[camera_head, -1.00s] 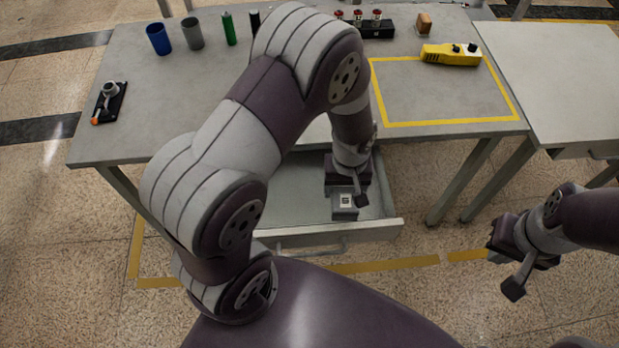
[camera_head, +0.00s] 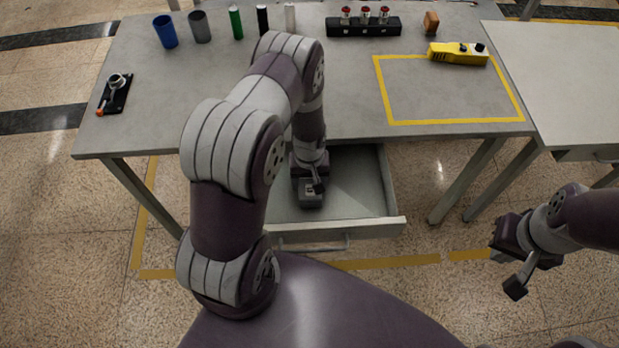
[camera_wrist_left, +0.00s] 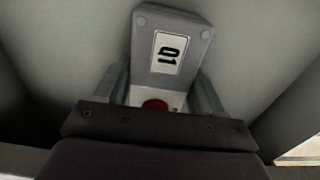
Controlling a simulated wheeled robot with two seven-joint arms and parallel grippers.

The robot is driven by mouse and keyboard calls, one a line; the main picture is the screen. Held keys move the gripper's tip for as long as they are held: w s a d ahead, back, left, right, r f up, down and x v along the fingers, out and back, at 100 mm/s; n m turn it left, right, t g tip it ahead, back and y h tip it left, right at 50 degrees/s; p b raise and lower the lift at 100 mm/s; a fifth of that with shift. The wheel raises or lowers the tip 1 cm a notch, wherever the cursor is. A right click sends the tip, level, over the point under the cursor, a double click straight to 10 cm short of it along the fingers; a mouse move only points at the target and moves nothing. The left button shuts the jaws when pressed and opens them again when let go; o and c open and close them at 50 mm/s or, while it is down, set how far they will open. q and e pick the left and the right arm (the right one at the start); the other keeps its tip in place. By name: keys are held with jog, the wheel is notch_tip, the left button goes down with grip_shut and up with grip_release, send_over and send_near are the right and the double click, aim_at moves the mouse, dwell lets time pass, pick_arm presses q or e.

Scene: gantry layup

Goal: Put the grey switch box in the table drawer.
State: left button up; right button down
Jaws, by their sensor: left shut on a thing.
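The grey switch box (camera_wrist_left: 172,50) has a white label and a red button, and it fills the middle of the left wrist view. In the head view the box (camera_head: 311,201) shows low at the tip of my left arm, within the outline of the open table drawer (camera_head: 358,195). My left gripper (camera_head: 311,187) is shut on the box, with a finger on each side of it in the left wrist view (camera_wrist_left: 160,92). Whether the box touches the drawer floor I cannot tell. My right gripper (camera_head: 507,262) hangs at the right, away from the table; its fingers are unclear.
On the table (camera_head: 220,110) stand a blue cup (camera_head: 165,32), a grey cup (camera_head: 199,27), a black rack (camera_head: 363,27) and a yellow device (camera_head: 458,53). The drawer's front wall (camera_head: 340,229) and side walls surround the gripper. The drawer's right part is empty.

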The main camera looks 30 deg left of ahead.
pick_arm(q)
jog(key=o, duration=1.3)
jog(key=shift+f, duration=0.1)
jog(key=shift+o, duration=0.2)
